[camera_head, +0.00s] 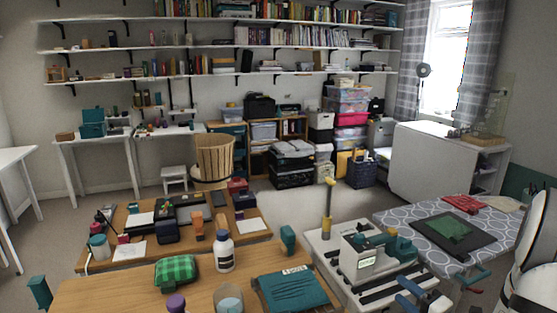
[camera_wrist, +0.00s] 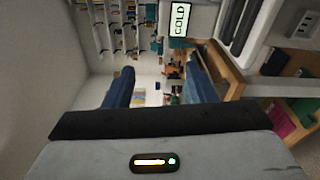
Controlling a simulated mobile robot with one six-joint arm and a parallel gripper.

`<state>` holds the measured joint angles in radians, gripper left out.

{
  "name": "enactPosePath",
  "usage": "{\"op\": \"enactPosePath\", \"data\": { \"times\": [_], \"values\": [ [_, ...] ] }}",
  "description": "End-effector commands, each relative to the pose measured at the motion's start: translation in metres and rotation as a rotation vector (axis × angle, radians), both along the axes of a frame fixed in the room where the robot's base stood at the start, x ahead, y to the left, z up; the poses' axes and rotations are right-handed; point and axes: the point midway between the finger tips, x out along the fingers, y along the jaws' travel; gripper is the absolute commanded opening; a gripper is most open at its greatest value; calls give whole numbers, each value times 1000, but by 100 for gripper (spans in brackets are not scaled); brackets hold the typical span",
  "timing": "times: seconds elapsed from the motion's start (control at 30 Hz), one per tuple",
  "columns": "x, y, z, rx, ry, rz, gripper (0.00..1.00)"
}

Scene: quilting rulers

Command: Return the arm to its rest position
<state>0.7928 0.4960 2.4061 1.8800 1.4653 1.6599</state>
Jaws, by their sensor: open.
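My gripper (camera_wrist: 159,68) shows in the wrist view with its two dark blue fingers wide apart and nothing between them. In the head view my gripper (camera_head: 402,291) is low at the right, its blue fingers pointing left. It is in front of a white machine with a label (camera_head: 367,262) on its face. Whether the gripper touches the white table below cannot be told.
A wooden table (camera_head: 120,295) holds a green checked bundle (camera_head: 177,270), a white bottle (camera_head: 224,252) and a teal book (camera_head: 290,291). A patterned board (camera_head: 405,218) carries a dark mat (camera_head: 440,236) at the right. Open floor (camera_head: 330,205) lies behind the tables.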

Motion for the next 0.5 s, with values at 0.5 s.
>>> {"op": "enactPosePath", "data": {
  "times": [0.5],
  "values": [
    [-57,153,33,-764,-315,724,51]
  ]
}}
